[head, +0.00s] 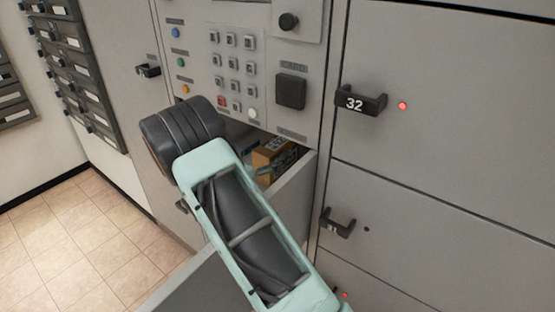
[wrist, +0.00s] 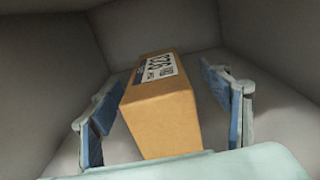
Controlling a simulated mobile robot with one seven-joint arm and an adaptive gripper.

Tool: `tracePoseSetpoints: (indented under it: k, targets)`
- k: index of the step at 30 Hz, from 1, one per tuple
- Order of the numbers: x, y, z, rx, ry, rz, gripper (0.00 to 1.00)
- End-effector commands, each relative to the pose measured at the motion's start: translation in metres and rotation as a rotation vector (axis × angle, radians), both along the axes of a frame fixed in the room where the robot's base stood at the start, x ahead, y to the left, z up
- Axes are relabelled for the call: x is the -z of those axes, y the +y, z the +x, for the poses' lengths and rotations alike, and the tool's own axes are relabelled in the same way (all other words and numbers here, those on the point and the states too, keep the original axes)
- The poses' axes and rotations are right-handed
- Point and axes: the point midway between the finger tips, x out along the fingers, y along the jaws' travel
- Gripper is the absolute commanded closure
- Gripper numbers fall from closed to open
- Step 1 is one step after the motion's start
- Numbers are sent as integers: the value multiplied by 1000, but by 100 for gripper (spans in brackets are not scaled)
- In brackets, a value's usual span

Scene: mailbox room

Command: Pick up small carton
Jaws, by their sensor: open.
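The small carton (wrist: 160,110) is a brown box with a white printed label on top, in the wrist view. It lies inside a grey compartment. It also shows partly in the head view (head: 268,152), in an open drawer below the keypad, with my arm hiding much of it. My gripper (wrist: 165,115) is open, with one blue-padded finger on each side of the carton. Gaps show between the carton and both fingers. In the head view only part of my gripper (head: 283,162) shows beside the carton.
The open drawer (head: 290,195) has grey walls close around my gripper. Locker doors with black handles, one marked 32 (head: 360,101), stand at the right. A keypad panel (head: 232,68) is above the drawer. Tiled floor (head: 75,245) is clear at the left.

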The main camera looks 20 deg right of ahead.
Motion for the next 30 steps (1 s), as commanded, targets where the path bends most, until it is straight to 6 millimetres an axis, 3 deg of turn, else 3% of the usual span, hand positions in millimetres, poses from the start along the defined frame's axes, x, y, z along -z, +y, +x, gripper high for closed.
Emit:
tracePoseSetpoints:
  k: [9,19,30]
  targets:
    - [3,-35,27,2,-3,2,29]
    - [1,-40,31,0,0,1,29]
    - [1,-40,31,0,-1,2,70]
